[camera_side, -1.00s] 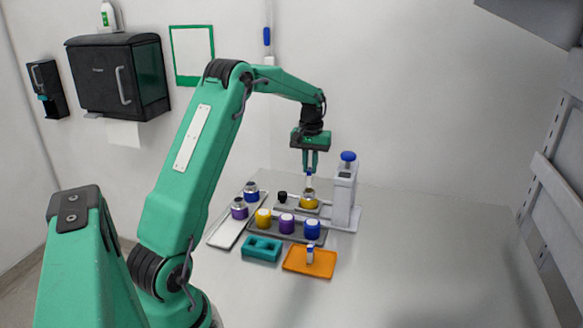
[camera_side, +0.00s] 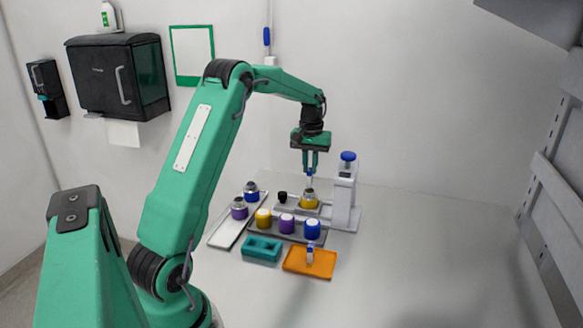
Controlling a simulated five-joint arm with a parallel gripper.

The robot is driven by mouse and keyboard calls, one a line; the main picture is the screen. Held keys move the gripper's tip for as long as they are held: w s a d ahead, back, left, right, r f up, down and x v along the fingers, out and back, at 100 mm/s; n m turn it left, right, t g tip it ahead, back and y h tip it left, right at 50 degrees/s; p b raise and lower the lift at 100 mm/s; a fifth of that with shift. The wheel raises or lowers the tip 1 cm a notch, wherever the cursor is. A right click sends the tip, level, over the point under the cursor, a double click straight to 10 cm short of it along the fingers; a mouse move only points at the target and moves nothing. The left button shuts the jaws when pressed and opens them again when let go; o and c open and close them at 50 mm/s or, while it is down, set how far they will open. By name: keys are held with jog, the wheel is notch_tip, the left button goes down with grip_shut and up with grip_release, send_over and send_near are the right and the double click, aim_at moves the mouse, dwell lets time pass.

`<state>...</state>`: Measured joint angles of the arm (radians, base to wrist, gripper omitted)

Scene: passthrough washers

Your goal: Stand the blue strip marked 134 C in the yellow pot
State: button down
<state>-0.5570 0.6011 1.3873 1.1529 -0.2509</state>
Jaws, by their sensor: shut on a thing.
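My gripper (camera_side: 310,170) points straight down and is shut on a small white and blue strip (camera_side: 310,182). The strip hangs upright directly above the mouth of the yellow pot (camera_side: 309,204). Its lower end is at or just inside the pot's metal neck; I cannot tell which. The marking on the strip is too small to read. The yellow pot stands uncapped, beside the white dispenser with a blue knob (camera_side: 343,200).
An orange tray (camera_side: 297,266) at the front holds another small white and blue piece (camera_side: 310,254). Yellow (camera_side: 263,217), purple (camera_side: 287,223) and blue (camera_side: 312,229) lids sit on a grey tray. Two more pots stand left. The right side is clear.

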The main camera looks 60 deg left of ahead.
jog(key=shift+f, duration=2.3)
dwell(1.0)
dwell(0.5)
jog(key=c, duration=0.9)
grip_release()
jog(key=shift+c, duration=0.2)
jog(key=shift+r, duration=0.15)
jog(key=shift+r, duration=3.85)
